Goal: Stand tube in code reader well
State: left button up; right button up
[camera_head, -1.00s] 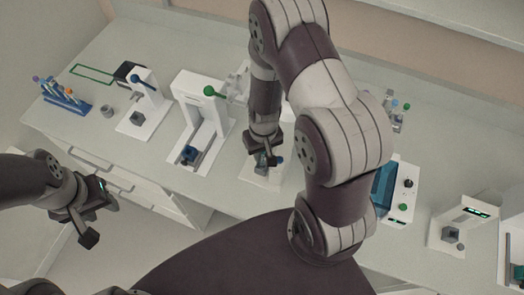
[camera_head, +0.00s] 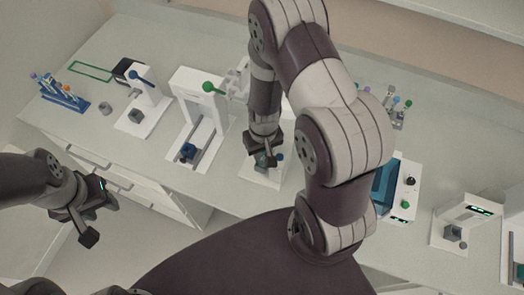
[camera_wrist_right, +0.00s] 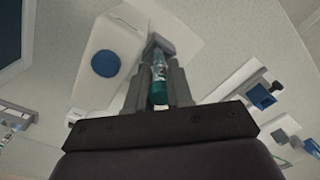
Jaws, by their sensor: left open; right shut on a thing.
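My right gripper (camera_head: 263,158) is shut on a tube low over a white device (camera_head: 262,177) in the middle of the bench. In the right wrist view, the tube (camera_wrist_right: 160,88) has a teal cap end between the fingers. A grey block (camera_wrist_right: 159,43), which looks like the device's well, is at the fingertips. I cannot tell whether the tube's far end is inside it. The device's blue round part (camera_wrist_right: 105,63) is beside it. My left gripper (camera_head: 88,215) is open and empty, left of the bench front. My right arm hides part of the bench.
A blue tube rack (camera_head: 62,98) stands at the far left. White stations with a blue knob (camera_head: 142,78) and a green knob (camera_head: 208,87) stand left of the gripper. A station with a display (camera_head: 462,222) stands at the right. Bare bench shows between them.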

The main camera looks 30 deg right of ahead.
jog(key=shift+f, duration=0.15)
jog(key=shift+f+b, duration=0.55)
jog(key=shift+b, duration=0.05)
jog(key=o, duration=0.9)
jog(key=shift+c, duration=0.2)
jog(key=shift+w+a, duration=0.1)
jog(key=shift+a, duration=0.1)
jog(key=shift+d, duration=0.15)
